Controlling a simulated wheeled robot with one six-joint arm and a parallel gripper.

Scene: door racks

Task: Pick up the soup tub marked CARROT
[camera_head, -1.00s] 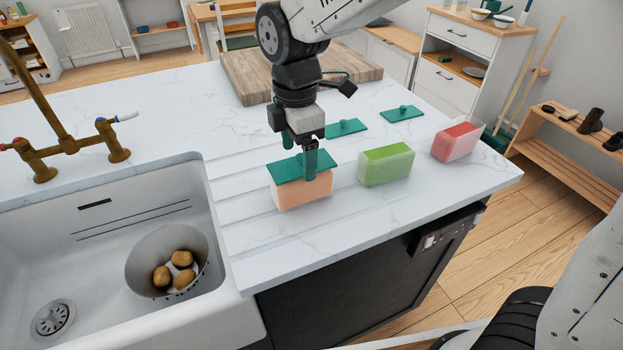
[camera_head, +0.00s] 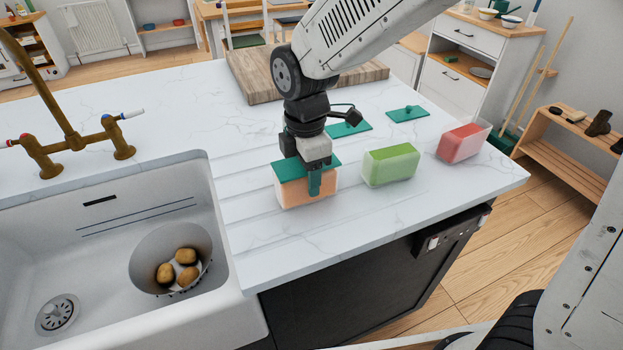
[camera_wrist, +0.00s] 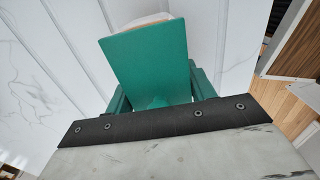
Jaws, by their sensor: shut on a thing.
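An orange-filled tub (camera_head: 297,193) with a green lid (camera_head: 290,171) stands on the white worktop beside the sink. No marking can be read on it. My gripper (camera_head: 305,180) is lowered over this tub and shut on it, with a green finger down its near side. In the wrist view the green lid (camera_wrist: 150,60) fills the middle, between my green fingers, and hides most of the tub. A green-filled tub (camera_head: 390,166) and a red-filled tub (camera_head: 461,144) stand uncovered to the right.
Two loose green lids (camera_head: 347,129) (camera_head: 407,113) lie behind the uncovered tubs. A wooden board (camera_head: 255,80) lies at the back. The sink (camera_head: 90,290) at left holds a colander (camera_head: 145,262) with potatoes. The worktop's right front edge (camera_head: 400,232) is near.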

